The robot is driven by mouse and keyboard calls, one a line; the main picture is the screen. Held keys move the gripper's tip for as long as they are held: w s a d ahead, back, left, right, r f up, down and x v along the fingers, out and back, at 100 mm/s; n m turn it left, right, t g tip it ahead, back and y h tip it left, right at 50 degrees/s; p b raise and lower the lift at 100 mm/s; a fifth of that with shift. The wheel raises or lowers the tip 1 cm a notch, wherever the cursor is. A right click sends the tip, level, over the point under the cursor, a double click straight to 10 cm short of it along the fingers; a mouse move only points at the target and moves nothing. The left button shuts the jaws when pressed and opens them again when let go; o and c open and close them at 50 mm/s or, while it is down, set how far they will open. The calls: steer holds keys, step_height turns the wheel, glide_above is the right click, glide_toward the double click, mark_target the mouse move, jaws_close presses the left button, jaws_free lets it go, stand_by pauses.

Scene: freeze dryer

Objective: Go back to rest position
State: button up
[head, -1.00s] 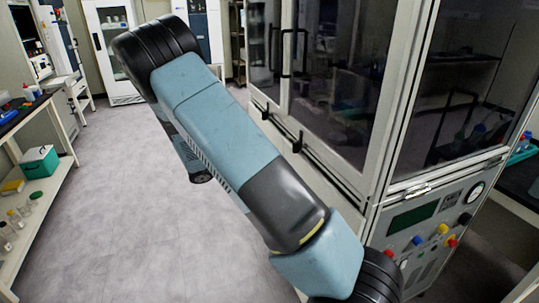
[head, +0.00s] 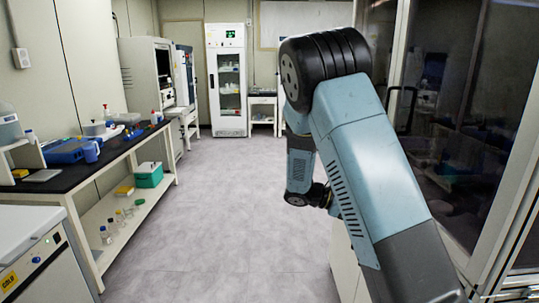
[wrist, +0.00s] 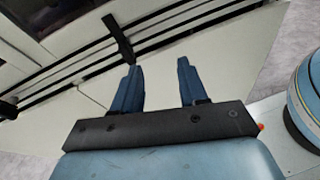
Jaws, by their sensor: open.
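In the wrist view my gripper (wrist: 158,88) shows two blue fingers set well apart. It is open, with nothing between the fingers. Beyond it are the pale panels and dark rails of the freeze dryer. In the head view my arm is raised and folded in front of the freeze dryer (head: 462,120) on the right. The arm hides part of the freeze dryer, and the fingertips cannot be made out there.
A lab bench (head: 118,152) with a blue device and bottles runs along the left, with a green box (head: 149,176) on its lower shelf. A white glass-door cabinet (head: 228,80) stands at the back. The grey floor (head: 225,210) between is clear.

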steer(key=s+a+r+m+t+y, duration=0.2)
steer(key=s+r+m+t+y, duration=0.2)
steer(key=s, duration=0.9)
steer(key=s+a+r+m+t+y, duration=0.3)
steer(key=s+r+m+y, duration=0.7)
steer(key=s+r, duration=0.4)
steer(key=shift+a+r+m+t+y, duration=0.3)
steer(key=shift+a+r+t, duration=0.05)
steer(key=shift+r+t, duration=0.15)
steer(key=shift+d, duration=0.1)
